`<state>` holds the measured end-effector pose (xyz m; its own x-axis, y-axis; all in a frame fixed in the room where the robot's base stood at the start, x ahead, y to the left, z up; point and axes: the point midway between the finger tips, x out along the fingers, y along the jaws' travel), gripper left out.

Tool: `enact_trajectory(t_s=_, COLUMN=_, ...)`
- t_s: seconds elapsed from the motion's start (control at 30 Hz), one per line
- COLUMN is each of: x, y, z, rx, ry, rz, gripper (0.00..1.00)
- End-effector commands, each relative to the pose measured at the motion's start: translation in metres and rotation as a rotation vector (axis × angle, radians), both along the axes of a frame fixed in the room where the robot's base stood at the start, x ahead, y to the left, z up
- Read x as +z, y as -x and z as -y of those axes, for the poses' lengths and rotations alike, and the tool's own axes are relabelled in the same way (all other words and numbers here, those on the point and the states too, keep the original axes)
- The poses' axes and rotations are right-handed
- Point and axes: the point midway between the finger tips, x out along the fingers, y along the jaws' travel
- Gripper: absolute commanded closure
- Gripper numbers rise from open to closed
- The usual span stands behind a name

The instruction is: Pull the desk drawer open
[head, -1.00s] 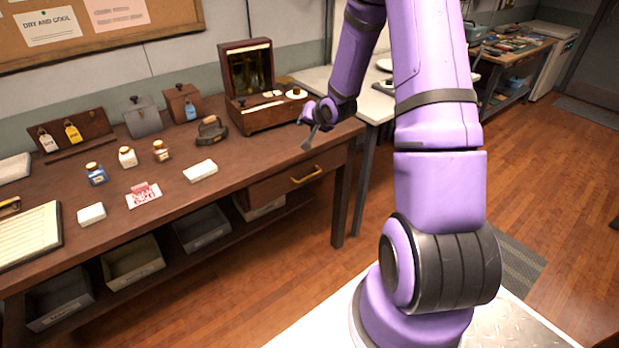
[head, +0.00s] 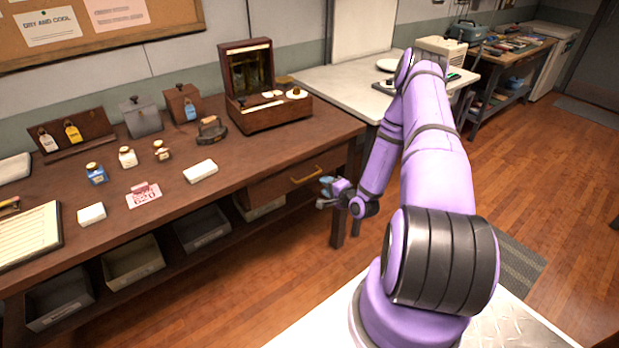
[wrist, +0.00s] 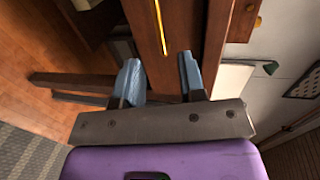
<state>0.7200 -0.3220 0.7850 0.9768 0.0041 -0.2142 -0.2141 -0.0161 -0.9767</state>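The desk drawer (head: 277,186) sits shut under the right end of the brown wooden desk (head: 235,163). Its yellow bar handle (head: 306,176) is on the drawer front. My gripper (head: 322,192) is in front of the desk, just right of and below the handle, apart from it. In the wrist view my gripper (wrist: 160,75) is open, with two blue fingertips spread apart and nothing between them. The handle (wrist: 161,28) shows beyond the fingertips as an upright yellow bar, roughly in line with the gap.
A wooden box with a raised lid (head: 270,115), small bottles and a white block (head: 200,171) stand on the desk. Grey bins (head: 201,228) sit on the shelf below. A desk leg (head: 342,205) is close to my gripper. Wooden floor (head: 290,260) lies open in front.

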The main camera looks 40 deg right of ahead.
Motion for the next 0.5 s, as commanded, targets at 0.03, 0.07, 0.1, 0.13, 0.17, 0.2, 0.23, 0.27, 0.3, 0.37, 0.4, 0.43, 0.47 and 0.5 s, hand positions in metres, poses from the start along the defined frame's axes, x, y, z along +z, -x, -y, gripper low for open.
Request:
enact_trajectory(t_s=0.03, x=-0.002, y=0.001, z=0.000, rx=-0.004, ry=-0.009, rz=0.006, gripper=0.63)
enact_trajectory(t_s=0.07, x=-0.003, y=0.001, z=-0.001, rx=-0.006, ry=-0.012, rz=0.009, gripper=0.63)
enact_trajectory(t_s=0.1, x=-0.004, y=0.000, z=-0.001, rx=-0.006, ry=-0.015, rz=0.011, gripper=0.63)
enact_trajectory(t_s=0.13, x=-0.004, y=-0.002, z=-0.001, rx=-0.006, ry=-0.015, rz=0.011, gripper=0.63)
enact_trajectory(t_s=0.17, x=-0.004, y=-0.004, z=-0.001, rx=-0.006, ry=-0.015, rz=0.012, gripper=0.63)
enact_trajectory(t_s=0.2, x=-0.005, y=-0.008, z=-0.001, rx=-0.006, ry=-0.014, rz=0.012, gripper=0.63)
enact_trajectory(t_s=0.23, x=-0.006, y=-0.012, z=0.000, rx=-0.007, ry=-0.013, rz=0.012, gripper=0.63)
enact_trajectory(t_s=0.27, x=-0.007, y=-0.016, z=0.000, rx=-0.007, ry=-0.012, rz=0.011, gripper=0.63)
enact_trajectory(t_s=0.3, x=-0.008, y=-0.022, z=-0.001, rx=-0.005, ry=-0.013, rz=0.010, gripper=0.63)
enact_trajectory(t_s=0.37, x=-0.010, y=-0.032, z=-0.001, rx=-0.005, ry=-0.012, rz=0.011, gripper=0.63)
enact_trajectory(t_s=0.4, x=-0.012, y=-0.039, z=-0.001, rx=-0.006, ry=-0.012, rz=0.011, gripper=0.63)
enact_trajectory(t_s=0.43, x=-0.013, y=-0.045, z=-0.001, rx=-0.005, ry=-0.011, rz=0.010, gripper=0.63)
enact_trajectory(t_s=0.47, x=-0.014, y=-0.050, z=-0.001, rx=-0.005, ry=-0.012, rz=0.010, gripper=0.63)
enact_trajectory(t_s=0.5, x=-0.015, y=-0.057, z=-0.001, rx=-0.005, ry=-0.012, rz=0.011, gripper=0.63)
